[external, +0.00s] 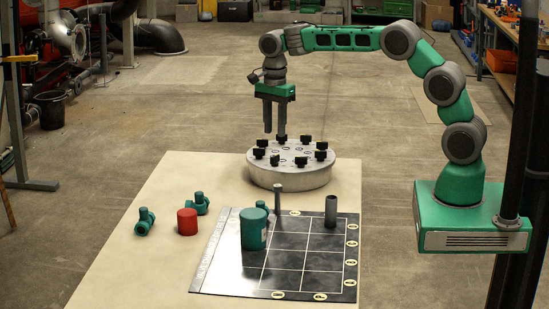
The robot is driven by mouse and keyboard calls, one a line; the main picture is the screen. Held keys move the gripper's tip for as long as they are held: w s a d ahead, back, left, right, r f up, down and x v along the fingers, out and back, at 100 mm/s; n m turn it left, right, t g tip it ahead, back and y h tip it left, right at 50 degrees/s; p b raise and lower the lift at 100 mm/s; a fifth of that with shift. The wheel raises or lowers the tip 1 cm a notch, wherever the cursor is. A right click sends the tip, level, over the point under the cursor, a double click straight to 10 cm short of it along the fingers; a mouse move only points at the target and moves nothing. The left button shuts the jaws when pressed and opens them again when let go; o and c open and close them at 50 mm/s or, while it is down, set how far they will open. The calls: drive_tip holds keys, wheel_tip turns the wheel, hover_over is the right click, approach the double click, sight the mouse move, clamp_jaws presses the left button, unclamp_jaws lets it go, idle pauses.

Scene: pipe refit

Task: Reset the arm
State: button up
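My gripper (274,127) hangs pointing down from my green and grey arm in the external view. Its two fingers stand apart with a gap between them, and I see nothing held there. The fingertips are over the back part of a round grey flange (290,177) with several black knobs on top. One finger overlaps a knob in the picture; I cannot tell whether they touch.
On the pale table (150,240) stand a red cylinder (187,222) and green valve-like fittings (144,221). The front left table is clear.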

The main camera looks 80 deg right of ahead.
drive_tip(key=s+a+r+n+t, duration=0.1)
drive_tip(key=s+a+r+n, duration=0.2)
drive_tip(key=s+a+n, duration=0.25)
drive_tip(key=s+a+r+n+t, duration=0.1)
drive_tip(key=s+a+r+n, duration=0.2)
drive_tip(key=s+a+n, duration=0.3)
drive_tip(key=s+a+f+n, duration=0.2)
drive_tip(key=s+a+n, duration=0.2)
drive_tip(key=s+n, duration=0.2)
drive_tip(key=s+a+f+n+t, duration=0.1)
drive_tip(key=s+a+f+n, duration=0.2)
drive_tip(key=s+n, duration=0.3)
drive_tip(key=shift+s+a+n, duration=0.3)
drive_tip(key=shift+a+n, duration=0.05)
drive_tip(key=shift+a, duration=0.2)
drive_tip(key=shift+f, duration=0.1)
drive_tip(key=shift+g, duration=0.5)
drive_tip(key=f+b, duration=0.3)
drive_tip(key=f, duration=0.2)
drive_tip(key=s+f+b, duration=0.1)
drive_tip(key=f+b, duration=0.3)
drive_tip(key=s+f+b, duration=0.1)
drive_tip(key=f+b, duration=0.3)
drive_tip(key=f, duration=0.1)
drive_tip(key=shift+f, duration=0.35)
drive_tip(key=shift+r+p, duration=0.3)
drive_tip(key=shift+r, duration=0.05)
